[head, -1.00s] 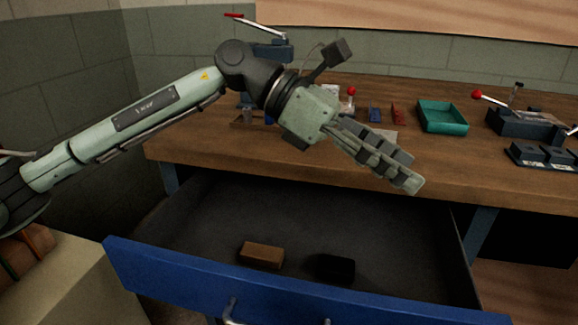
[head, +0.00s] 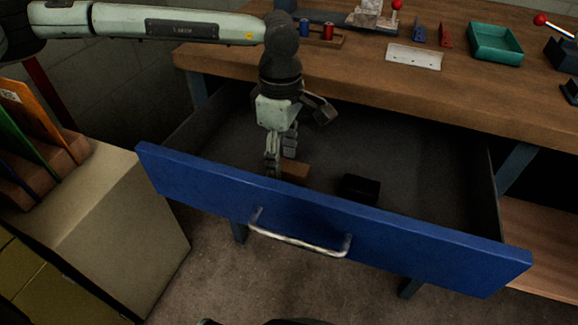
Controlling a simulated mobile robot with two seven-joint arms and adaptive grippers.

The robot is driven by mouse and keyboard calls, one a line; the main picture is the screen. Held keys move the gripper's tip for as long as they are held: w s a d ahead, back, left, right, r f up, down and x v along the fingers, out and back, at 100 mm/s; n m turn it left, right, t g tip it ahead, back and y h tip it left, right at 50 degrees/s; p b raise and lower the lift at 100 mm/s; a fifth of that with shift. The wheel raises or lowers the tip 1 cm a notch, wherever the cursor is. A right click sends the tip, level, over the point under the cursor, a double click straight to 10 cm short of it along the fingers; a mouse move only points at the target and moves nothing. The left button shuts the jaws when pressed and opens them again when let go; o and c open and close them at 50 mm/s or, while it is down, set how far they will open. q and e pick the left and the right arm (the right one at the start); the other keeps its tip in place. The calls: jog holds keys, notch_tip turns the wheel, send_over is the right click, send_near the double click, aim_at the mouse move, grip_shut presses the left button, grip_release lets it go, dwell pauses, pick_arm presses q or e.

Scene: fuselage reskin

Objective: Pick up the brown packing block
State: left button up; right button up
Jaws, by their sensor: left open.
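The brown packing block (head: 296,171) lies in the open drawer, close behind its blue front panel (head: 320,215). The panel and my gripper hide part of it. My left gripper (head: 279,168) points down into the drawer with its fingers open at the left end of the block. I cannot tell whether a finger touches the block. A black block (head: 360,188) lies to the right of the brown one in the same drawer. My right gripper is out of view.
The wooden workbench (head: 400,85) overhangs the back of the drawer. On it are a green tray (head: 495,43), a white plate (head: 414,57) and small red and blue parts. A beige cabinet (head: 95,225) stands at left. The drawer's right side is clear.

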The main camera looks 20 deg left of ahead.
pick_arm(q)
jog(key=shift+f, duration=0.35)
jog(key=shift+c, duration=0.5)
jog(key=c, duration=1.1)
